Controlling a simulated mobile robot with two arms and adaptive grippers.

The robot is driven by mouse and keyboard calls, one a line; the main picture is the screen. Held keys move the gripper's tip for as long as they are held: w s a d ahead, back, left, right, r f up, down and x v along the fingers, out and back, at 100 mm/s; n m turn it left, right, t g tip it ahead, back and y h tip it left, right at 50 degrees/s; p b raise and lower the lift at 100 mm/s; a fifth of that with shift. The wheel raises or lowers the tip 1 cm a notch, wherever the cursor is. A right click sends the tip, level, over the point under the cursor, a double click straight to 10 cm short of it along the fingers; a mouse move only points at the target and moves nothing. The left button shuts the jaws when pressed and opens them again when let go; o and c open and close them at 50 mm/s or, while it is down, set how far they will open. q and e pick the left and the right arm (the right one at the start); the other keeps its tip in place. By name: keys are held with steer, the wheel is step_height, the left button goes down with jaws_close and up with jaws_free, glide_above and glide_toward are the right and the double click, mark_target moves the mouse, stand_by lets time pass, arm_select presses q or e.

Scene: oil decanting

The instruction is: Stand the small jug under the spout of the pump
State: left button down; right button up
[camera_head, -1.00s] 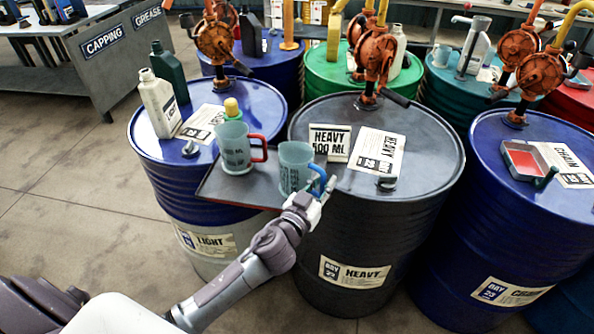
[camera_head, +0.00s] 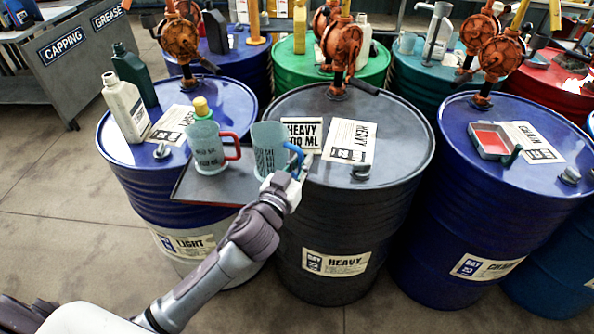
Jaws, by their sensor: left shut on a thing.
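The translucent jug with the blue handle (camera_head: 266,150) is upright at the front left of the black HEAVY drum. My left gripper (camera_head: 292,172) is shut on its blue handle, on the right side. The jug seems to be slightly above the dark tray (camera_head: 212,187); its base is partly hidden by my gripper. A similar jug with a red handle (camera_head: 207,148) stands at the tray's left. An orange pump (camera_head: 341,45) rises from the back of the HEAVY drum (camera_head: 400,150); I cannot make out its spout clearly. My right gripper is not in view.
The blue LIGHT drum (camera_head: 235,100) at left holds bottles. The blue CHAIN drum (camera_head: 470,180) at right carries a red-lined tray (camera_head: 490,141).

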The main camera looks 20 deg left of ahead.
arm_select(q)
steer(key=s+d+r+b, duration=0.1)
steer(key=d+r, duration=0.2)
steer(key=d, duration=0.2)
steer(key=s+d+r, duration=0.2)
steer(key=d+r, duration=0.1)
steer(key=d, duration=0.3)
steer(key=s+a+f+y, duration=0.1)
steer(key=s+a+f, duration=0.3)
steer(key=s+a, duration=0.3)
steer(key=s+a+f+n+y, duration=0.1)
steer(key=s+a+f, duration=0.3)
steer(key=s, duration=0.5)
steer(key=a, duration=0.2)
steer(key=shift+s+a+f, duration=0.3)
steer(key=shift+a, duration=0.05)
steer(key=shift+w, duration=0.1)
